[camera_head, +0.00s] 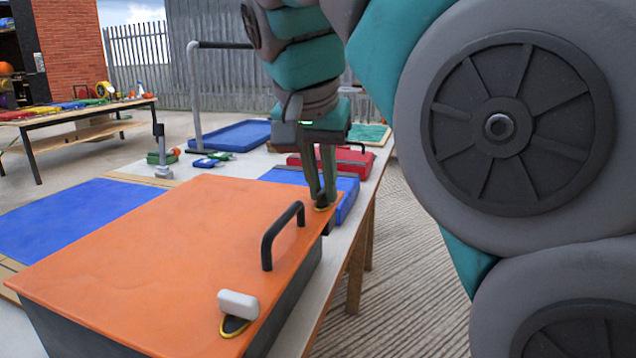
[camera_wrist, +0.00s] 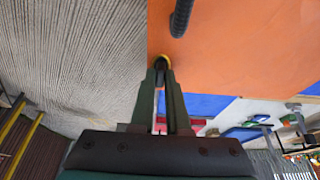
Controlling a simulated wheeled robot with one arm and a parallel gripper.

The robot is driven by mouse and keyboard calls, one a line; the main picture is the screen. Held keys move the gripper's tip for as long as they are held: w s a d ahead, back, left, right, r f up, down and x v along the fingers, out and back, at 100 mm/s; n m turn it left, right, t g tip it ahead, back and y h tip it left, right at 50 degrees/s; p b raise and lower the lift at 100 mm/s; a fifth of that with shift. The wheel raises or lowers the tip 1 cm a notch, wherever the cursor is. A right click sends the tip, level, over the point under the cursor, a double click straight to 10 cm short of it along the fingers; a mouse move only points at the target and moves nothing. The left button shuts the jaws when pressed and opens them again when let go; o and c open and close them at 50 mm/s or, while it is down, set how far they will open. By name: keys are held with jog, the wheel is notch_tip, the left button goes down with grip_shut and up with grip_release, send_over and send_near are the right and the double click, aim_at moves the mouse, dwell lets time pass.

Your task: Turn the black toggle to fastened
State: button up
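A large orange-lidded box (camera_head: 150,240) stands on the table. At the far right corner of its lid is a yellow-rimmed plate (camera_head: 322,208), where the black toggle sits, mostly hidden by my fingers. In the wrist view a small dark piece, the black toggle (camera_wrist: 160,74), shows between my fingertips beside the yellow rim. My gripper (camera_head: 324,200) points down at that corner, its tips close together on either side of the toggle. It also shows in the wrist view (camera_wrist: 161,78). A dark part (camera_head: 328,226) hangs at the lid's edge just below.
A black arched handle (camera_head: 281,235) rises from the lid near my gripper. A white toggle (camera_head: 238,304) on a yellow-rimmed plate sits at the near corner. A blue case (camera_head: 347,196) and a red case (camera_head: 345,160) lie just beyond. Right of the table is open floor.

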grip_shut()
jog(key=shift+d+r+n, duration=0.1)
jog(key=shift+n, duration=0.3)
jog(key=shift+n+y+p, duration=0.6)
jog(key=shift+n+p, duration=0.25)
jog(key=shift+n, duration=0.15)
jog(key=n+y+p, duration=0.1)
jog(key=n, duration=0.2)
jog(key=n+y+p, duration=0.1)
jog(key=n+p, duration=0.1)
jog(key=n, duration=0.1)
jog(key=shift+d+r, duration=0.1)
jog(key=shift+d, duration=0.05)
jog(key=n+y+p, duration=0.1)
jog(key=n, duration=0.1)
jog(key=n+g+p, duration=0.1)
jog(key=n, duration=0.1)
jog(key=shift+w+n+y, duration=0.1)
jog(key=shift+n+y, duration=0.3)
jog(key=n+g, duration=0.1)
jog(key=n, duration=0.3)
jog(key=shift+w+d+g+y, duration=0.1)
jog(key=shift+d+g+y, duration=0.05)
jog(key=shift+g+y, duration=0.25)
jog(key=shift+n, duration=0.3)
